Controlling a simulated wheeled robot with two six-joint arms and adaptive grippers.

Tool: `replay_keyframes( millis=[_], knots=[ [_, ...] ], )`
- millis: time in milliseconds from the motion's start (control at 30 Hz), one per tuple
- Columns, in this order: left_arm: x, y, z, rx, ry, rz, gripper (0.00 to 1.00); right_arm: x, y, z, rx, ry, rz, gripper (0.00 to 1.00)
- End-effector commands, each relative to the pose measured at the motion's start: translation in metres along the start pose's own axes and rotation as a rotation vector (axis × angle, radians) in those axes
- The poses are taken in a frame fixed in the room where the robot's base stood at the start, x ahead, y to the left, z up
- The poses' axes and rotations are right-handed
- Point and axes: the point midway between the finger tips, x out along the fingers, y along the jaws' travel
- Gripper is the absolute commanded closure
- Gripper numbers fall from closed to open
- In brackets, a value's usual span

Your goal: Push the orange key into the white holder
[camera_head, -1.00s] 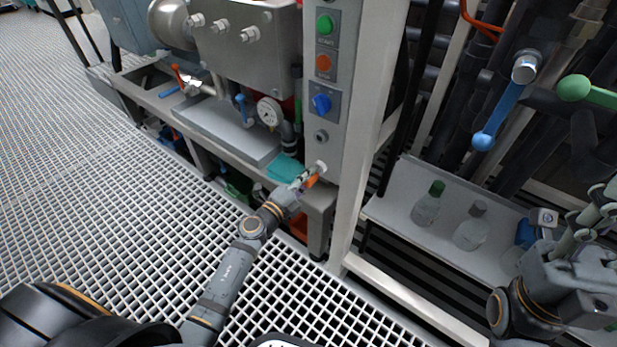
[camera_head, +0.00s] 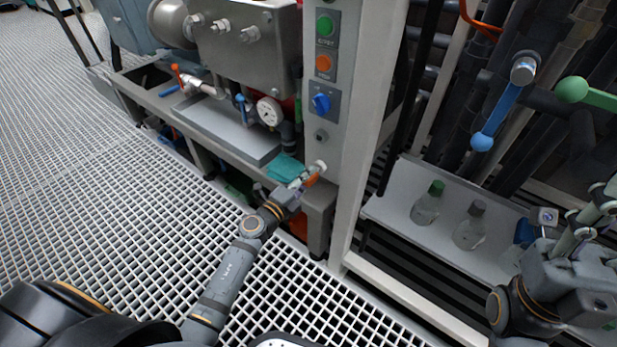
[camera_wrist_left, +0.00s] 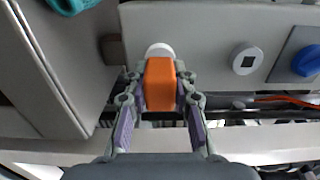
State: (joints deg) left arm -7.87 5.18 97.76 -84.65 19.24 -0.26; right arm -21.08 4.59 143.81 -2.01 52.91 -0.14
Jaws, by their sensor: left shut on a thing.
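The orange key (camera_wrist_left: 160,84) is between the fingers of my left gripper (camera_wrist_left: 160,100) in the left wrist view, and the gripper is shut on it. In the head view the orange key (camera_head: 312,180) shows at the tip of my left gripper (camera_head: 303,182), low on the grey panel. The white holder (camera_wrist_left: 159,50) is a round white piece directly beyond the key's far end. It also shows in the head view (camera_head: 320,166). Whether the key touches the holder or is partly in it, I cannot tell. My right gripper (camera_head: 590,225) is at the right edge; its fingertips are unclear.
The panel carries a green button (camera_head: 325,25), an orange button (camera_head: 324,64) and a blue knob (camera_head: 321,103) above the holder. A teal cloth (camera_head: 286,168) lies left of my gripper. A white post (camera_head: 362,130) stands to the right, and bottles stand on a shelf (camera_head: 390,211).

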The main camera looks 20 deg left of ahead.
Motion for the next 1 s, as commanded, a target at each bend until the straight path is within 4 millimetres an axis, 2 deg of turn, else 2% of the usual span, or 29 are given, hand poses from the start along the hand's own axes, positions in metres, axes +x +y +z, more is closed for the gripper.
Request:
replay_keyframes(
  millis=[733, 767, 933, 1000],
  knots=[
    [0.012, -0.001, 0.0, -0.001, -0.001, -0.001, 1.0, 0.003, 0.0, 0.0, 0.0, 0.0, 0.0, 0.6],
    [0.012, -0.001, 0.0, 0.0, -0.001, -0.001, 0.73, 0.003, 0.0, 0.0, 0.0, 0.0, 0.0, 0.6],
    [0.012, 0.0, 0.0, 0.0, -0.001, -0.001, 0.5, 0.003, 0.0, 0.0, 0.0, 0.0, 0.001, 0.6],
    [0.012, 0.0, 0.0, 0.0, -0.001, -0.001, 0.48, 0.003, 0.0, 0.0, 0.0, 0.0, 0.001, 0.6]
  ],
)
